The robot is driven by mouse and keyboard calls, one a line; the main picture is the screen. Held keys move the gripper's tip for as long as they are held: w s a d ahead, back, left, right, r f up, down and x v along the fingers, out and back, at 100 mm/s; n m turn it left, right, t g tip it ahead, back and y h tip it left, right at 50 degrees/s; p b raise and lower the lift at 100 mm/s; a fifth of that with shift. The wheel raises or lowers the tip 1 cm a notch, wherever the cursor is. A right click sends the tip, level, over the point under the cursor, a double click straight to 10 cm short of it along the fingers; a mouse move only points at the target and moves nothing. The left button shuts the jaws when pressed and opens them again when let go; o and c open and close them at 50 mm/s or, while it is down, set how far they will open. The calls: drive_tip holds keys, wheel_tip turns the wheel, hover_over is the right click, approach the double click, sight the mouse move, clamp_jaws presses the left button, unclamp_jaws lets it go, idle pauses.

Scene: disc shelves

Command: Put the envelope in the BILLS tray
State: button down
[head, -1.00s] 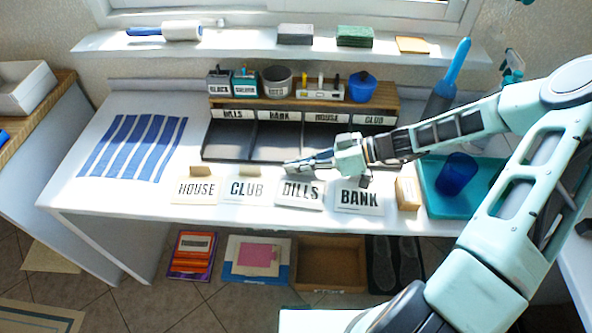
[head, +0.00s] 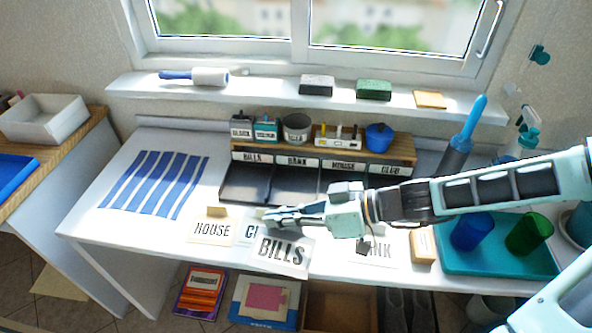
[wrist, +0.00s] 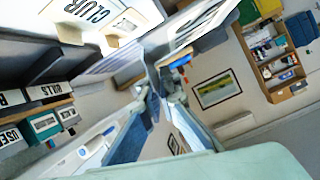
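The white envelope marked BILLS (head: 283,254) is off the table, tilted, at the fingertips of my gripper (head: 272,217). In the wrist view the envelope (wrist: 200,22) sits at the ends of the fingers (wrist: 162,68), which are closed on its edge. The BILLS tray (head: 247,186) is the leftmost dark compartment at the back of the table, under the BILLS label (head: 252,157). It looks empty from here. My gripper is in front of the trays, to the right of and nearer than the BILLS tray.
The HOUSE envelope (head: 212,231) lies on the table; the CLUB and BANK envelopes (head: 378,251) are partly covered. A small box (head: 422,245) and a teal tray (head: 462,262) with cups are at right. Pots stand on the wooden shelf (head: 402,149) above the trays.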

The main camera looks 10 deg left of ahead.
drive_tip(key=w+d+r+m+t+h, duration=0.1)
drive_tip(key=w+d+r+m+t, duration=0.2)
drive_tip(key=w+d, duration=0.65)
drive_tip(key=w+d+r+m+t+h, duration=0.15)
drive_tip(key=w+d+m+t, duration=0.35)
drive_tip(key=d, duration=0.7)
wheel_tip(320, 180, up, 10)
drive_tip(key=n+p, duration=0.1)
drive_tip(key=p, duration=1.7)
drive_tip(key=shift+w+f+g, duration=0.2)
drive_tip(key=shift+w+g, duration=0.1)
drive_tip(key=shift+g, duration=0.1)
drive_tip(key=shift+s+a+n, duration=0.1)
drive_tip(key=shift+a+n, duration=0.05)
drive_tip(key=shift+n, duration=0.15)
drive_tip(key=shift+d, duration=0.25)
